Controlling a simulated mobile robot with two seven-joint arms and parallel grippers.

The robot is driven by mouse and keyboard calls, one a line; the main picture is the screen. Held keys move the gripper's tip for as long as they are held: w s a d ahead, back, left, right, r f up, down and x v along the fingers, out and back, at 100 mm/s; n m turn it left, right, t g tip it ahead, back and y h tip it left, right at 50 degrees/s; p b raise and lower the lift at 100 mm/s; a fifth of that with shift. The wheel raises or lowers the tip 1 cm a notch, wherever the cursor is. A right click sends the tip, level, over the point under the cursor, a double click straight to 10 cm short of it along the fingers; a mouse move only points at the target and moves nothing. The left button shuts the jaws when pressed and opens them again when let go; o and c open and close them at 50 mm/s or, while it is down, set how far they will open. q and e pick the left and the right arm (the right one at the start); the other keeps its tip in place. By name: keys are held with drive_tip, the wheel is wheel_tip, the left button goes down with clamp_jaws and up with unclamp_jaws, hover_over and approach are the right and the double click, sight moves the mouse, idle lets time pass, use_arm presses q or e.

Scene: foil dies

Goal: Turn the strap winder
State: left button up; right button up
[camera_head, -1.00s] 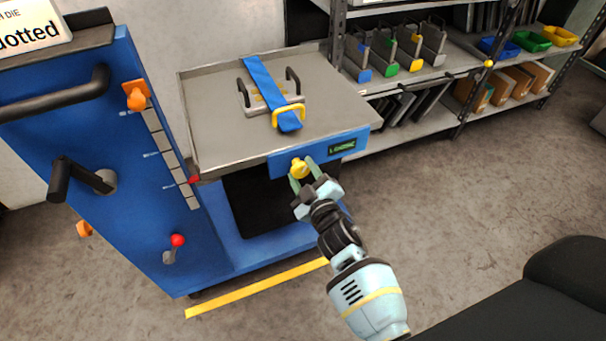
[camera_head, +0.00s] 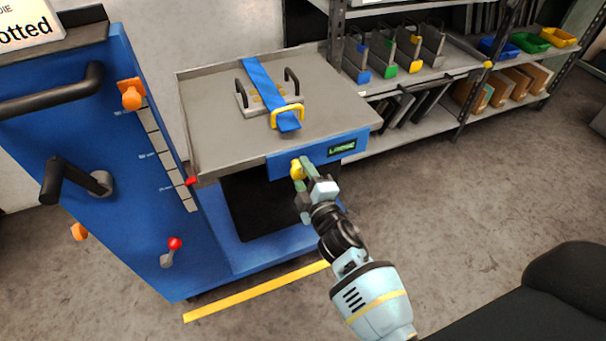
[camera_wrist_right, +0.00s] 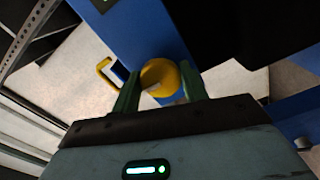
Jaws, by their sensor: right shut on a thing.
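The strap winder is a yellow knob (camera_head: 296,168) on the blue front edge of the cart's tray; it also shows in the right wrist view (camera_wrist_right: 160,76). My right gripper (camera_head: 302,174) is shut on this knob, with one green finger on each side of it in the right wrist view (camera_wrist_right: 160,90). The blue strap (camera_head: 262,82) runs across a die with black handles (camera_head: 240,94) on the tray, and its end passes by a yellow buckle (camera_head: 289,109). A small green-lit display (camera_head: 342,148) sits right of the knob; its word looks like "LOOSE". My left gripper is out of view.
The grey tray (camera_head: 215,135) has raised rims. A blue panel (camera_head: 140,215) with black handles and a red-tipped lever (camera_head: 175,243) stands at left. A shelf rack (camera_head: 420,125) with dies and bins stands behind.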

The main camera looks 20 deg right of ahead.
idle(0.3)
drive_tip(key=o, duration=1)
use_arm(q)
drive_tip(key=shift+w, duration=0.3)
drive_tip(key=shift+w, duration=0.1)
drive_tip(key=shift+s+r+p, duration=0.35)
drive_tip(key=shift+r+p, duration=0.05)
drive_tip(key=shift+p, duration=0.05)
use_arm(e)
drive_tip(key=s, duration=0.7)
drive_tip(key=shift+s+d, duration=0.15)
drive_tip(key=shift+s, duration=0.25)
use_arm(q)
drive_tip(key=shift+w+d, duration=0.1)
